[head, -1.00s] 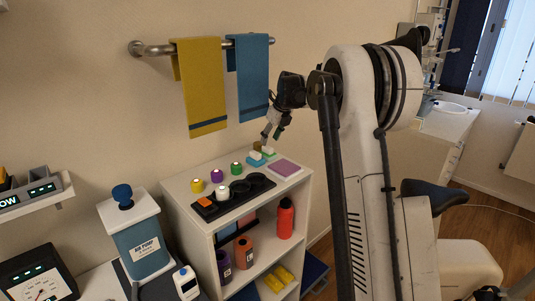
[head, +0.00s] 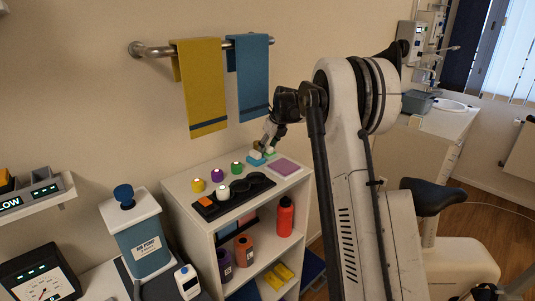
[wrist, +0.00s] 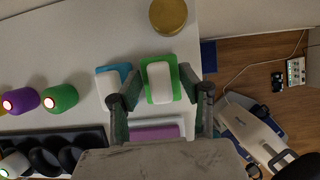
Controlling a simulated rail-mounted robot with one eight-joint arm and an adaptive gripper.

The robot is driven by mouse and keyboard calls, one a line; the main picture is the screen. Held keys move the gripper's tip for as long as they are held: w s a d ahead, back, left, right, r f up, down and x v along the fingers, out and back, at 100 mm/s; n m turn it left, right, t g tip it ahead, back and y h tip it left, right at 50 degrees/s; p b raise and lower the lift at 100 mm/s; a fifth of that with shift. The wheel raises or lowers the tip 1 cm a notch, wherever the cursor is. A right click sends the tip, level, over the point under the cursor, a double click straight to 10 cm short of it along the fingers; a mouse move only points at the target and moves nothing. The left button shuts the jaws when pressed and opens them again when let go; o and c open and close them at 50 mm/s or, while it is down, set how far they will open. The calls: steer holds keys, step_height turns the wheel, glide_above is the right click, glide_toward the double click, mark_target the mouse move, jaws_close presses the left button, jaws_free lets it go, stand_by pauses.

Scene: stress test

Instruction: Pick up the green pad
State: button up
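The green pad (wrist: 145,80) lies on the white top in the wrist view, with a rounded white block (wrist: 160,82) over its middle. In the head view the green pad (head: 271,154) is a small patch at the back of the shelf top, partly hidden. In the head view my gripper (head: 266,146) is low over the pads. Contact cannot be told.
A blue pad (wrist: 104,73) with a white block sits close left of the green pad. A round brown-gold lid (wrist: 168,14) is beyond it. A purple pad (head: 284,167), a black tray (head: 205,209) and coloured bottles stand nearby. The shelf edge is close right.

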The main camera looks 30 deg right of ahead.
steer(key=shift+c, duration=0.9)
jaws_close()
steer(key=shift+r+b, duration=0.2)
steer(key=shift+b, duration=0.15)
steer(key=s+d+b, duration=0.2)
steer(key=d+b, duration=0.1)
steer(key=d, duration=1.5)
steer(key=shift+r, duration=0.1)
